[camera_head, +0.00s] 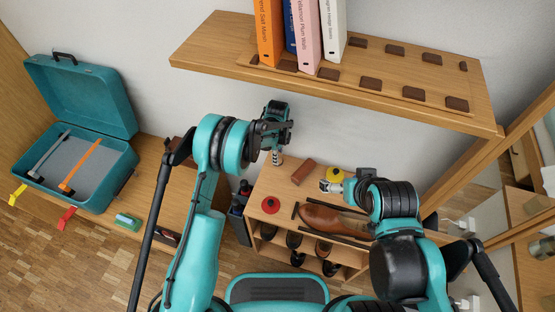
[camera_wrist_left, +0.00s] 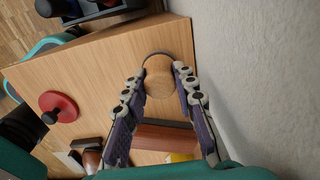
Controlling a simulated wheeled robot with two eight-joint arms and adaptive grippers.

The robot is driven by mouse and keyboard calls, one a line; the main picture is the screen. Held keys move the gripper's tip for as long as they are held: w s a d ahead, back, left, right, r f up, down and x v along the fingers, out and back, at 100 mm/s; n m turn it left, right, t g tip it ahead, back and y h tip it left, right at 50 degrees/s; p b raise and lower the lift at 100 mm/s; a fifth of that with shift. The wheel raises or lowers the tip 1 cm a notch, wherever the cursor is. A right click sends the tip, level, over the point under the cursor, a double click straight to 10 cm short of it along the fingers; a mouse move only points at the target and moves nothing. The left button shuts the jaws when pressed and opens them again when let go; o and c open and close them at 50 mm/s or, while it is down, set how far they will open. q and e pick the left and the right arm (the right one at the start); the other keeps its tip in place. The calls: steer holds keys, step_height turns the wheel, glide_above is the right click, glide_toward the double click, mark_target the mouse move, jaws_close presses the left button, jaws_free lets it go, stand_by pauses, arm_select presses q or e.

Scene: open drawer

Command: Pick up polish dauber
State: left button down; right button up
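The polish dauber, with a round pale wooden handle (camera_wrist_left: 158,76) and a dark rim at its base, stands near the edge of the cabinet top by the wall. In the head view its handle (camera_head: 277,157) shows just below my left gripper (camera_head: 277,143). In the left wrist view my left gripper (camera_wrist_left: 160,84) has its fingers spread on either side of the handle, with small gaps visible. My right gripper (camera_head: 328,186) is low over the cabinet top, beside a yellow round item (camera_head: 335,174); its fingers are too small to judge.
The cabinet top (camera_head: 262,186) also holds a red tin (camera_head: 270,205), a reddish-brown block (camera_head: 303,172) and a brown shoe (camera_head: 333,220). More shoes sit on shelves below. A shelf with books (camera_head: 200,52) overhangs behind. An open teal suitcase (camera_head: 82,92) lies at left.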

arm_select(q)
steer(key=shift+r, duration=0.1)
step_height(320, 180, up, 4)
steer(key=shift+r+p, duration=0.1)
steer(key=shift+p, duration=1.05)
steer(key=s+d+r+p, duration=0.3)
steer(key=s+d+r, duration=0.3)
steer(key=s, duration=0.3)
steer(key=shift+d+r, duration=0.3)
steer(key=shift+d, duration=0.35)
steer(key=c, duration=2.2)
jaws_free()
